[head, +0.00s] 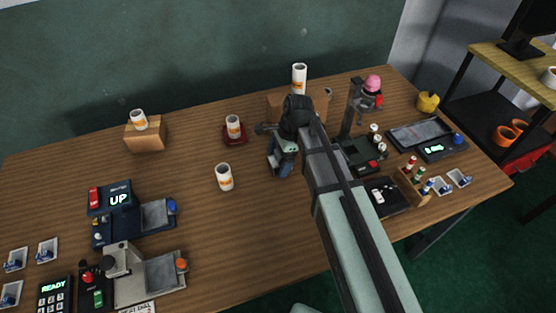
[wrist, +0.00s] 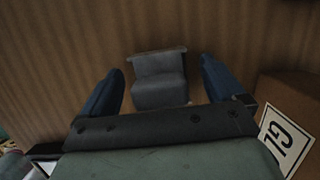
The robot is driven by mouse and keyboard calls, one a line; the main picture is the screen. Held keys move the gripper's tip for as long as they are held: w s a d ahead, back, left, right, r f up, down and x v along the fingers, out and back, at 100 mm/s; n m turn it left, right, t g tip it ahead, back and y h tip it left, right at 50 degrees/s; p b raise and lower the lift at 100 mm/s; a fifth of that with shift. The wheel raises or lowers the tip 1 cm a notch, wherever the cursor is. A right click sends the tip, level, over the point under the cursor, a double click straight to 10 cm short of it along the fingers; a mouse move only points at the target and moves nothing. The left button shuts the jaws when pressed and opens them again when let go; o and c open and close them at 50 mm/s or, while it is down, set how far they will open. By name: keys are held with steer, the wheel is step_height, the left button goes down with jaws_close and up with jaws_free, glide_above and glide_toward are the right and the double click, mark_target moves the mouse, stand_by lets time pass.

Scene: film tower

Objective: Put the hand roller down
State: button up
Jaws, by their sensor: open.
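My gripper (head: 281,163) is low over the wooden table, left of the middle of the arm in the head view. In the wrist view its two blue fingers (wrist: 162,78) stand apart. A dark grey, blocky piece (wrist: 160,82), which looks like the hand roller, shows between them against the table. A gap shows between it and each finger. I cannot tell whether its underside rests on the table. In the head view my arm and gripper hide the hand roller.
A brown box (wrist: 296,92) with a printed label is close on the right in the wrist view. In the head view, a white canister (head: 224,177) stands left of my gripper and another on a red base (head: 235,139).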

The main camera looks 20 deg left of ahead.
steer(key=v, duration=1.1)
steer(key=shift+r, duration=0.15)
steer(key=shift+g+y, duration=0.5)
steer(key=f, duration=0.7)
steer(key=shift+s+a, duration=0.1)
steer(key=shift+s, duration=0.25)
steer(key=shift+a+x, duration=0.15)
steer(key=shift+x, duration=1.25)
steer(key=shift+a+x, duration=0.15)
steer(key=shift+x, duration=1.2)
steer(key=shift+s+r, duration=0.1)
steer(key=shift+c, duration=0.2)
steer(key=c, duration=1.2)
